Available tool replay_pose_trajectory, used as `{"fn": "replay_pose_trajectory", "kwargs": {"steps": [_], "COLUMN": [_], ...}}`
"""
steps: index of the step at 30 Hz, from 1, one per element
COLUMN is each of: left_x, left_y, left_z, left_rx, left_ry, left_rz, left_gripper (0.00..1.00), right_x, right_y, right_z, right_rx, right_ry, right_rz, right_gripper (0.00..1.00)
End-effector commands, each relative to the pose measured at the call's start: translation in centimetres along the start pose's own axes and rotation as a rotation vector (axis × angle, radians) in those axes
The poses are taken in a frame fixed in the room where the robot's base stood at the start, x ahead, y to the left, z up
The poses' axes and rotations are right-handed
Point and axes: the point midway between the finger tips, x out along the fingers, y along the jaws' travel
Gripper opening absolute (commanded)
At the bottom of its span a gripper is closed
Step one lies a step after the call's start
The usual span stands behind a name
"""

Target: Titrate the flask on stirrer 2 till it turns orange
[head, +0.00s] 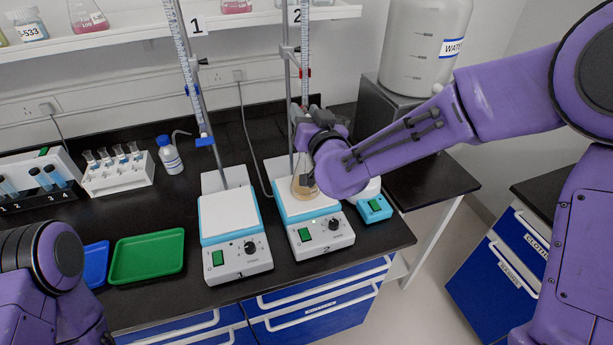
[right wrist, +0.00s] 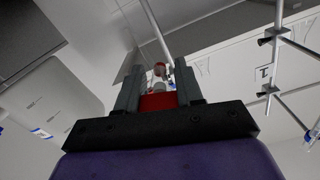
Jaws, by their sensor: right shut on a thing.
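Stirrer 2 (head: 327,232) is a white and blue plate with a green switch and a black knob, and a small green light shows on its front. A flask (head: 304,190) with tan to pale orange liquid stands on it, its upper part hidden by my right gripper. Burette 2 (head: 305,50) is held upright above the flask. My right gripper (head: 303,117) is at the burette's lower end. In the right wrist view my gripper (right wrist: 158,86) is shut on a red part (right wrist: 158,102), apparently the stopcock. My left arm shows at bottom left, its gripper out of view.
Stirrer 1 (head: 236,258) stands empty to the left under burette 1 (head: 183,55). A small blue device (head: 374,209) is right of stirrer 2. Green tray (head: 147,257), wash bottle (head: 170,157) and tube rack (head: 118,178) are farther left. The water tank (head: 422,45) is behind my right arm.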

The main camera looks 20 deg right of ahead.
Motion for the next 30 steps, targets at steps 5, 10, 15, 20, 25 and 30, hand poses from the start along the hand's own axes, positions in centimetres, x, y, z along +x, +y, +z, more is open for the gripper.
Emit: {"fn": "replay_pose_trajectory", "kwargs": {"steps": [5, 10, 15, 20, 25, 30], "left_x": [-0.5, -0.6, -0.6, -0.6, -0.5, 0.4], "left_y": [0.0, -0.1, -0.1, 0.0, 0.0, 0.1], "left_z": [-0.2, -0.2, -0.2, -0.2, -0.2, 0.2], "left_rx": [0.0, 0.0, 0.0, 0.0, 0.0, 0.0], "left_ry": [0.0, 0.0, 0.0, 0.0, 0.0, 0.0], "left_rz": [0.0, 0.0, 0.0, 0.0, 0.0, 0.0], "left_gripper": [0.54, 0.54, 0.54, 0.54, 0.54, 0.54], "right_x": [0.1, 0.1, 0.1, 0.0, 0.0, -2.2], "right_y": [-0.2, -0.1, -0.1, -0.1, -0.1, -0.1], "right_z": [-0.5, -0.3, -0.2, -0.1, 0.0, 0.2], "right_rx": [-0.099, -0.251, -0.246, -0.246, -0.245, -0.245], "right_ry": [0.007, 0.007, 0.006, 0.003, 0.001, 0.003], "right_rz": [-0.002, -0.001, -0.001, -0.001, -0.002, -0.003], "right_gripper": [0.08, 0.08, 0.49, 0.66, 0.66, 0.66]}}
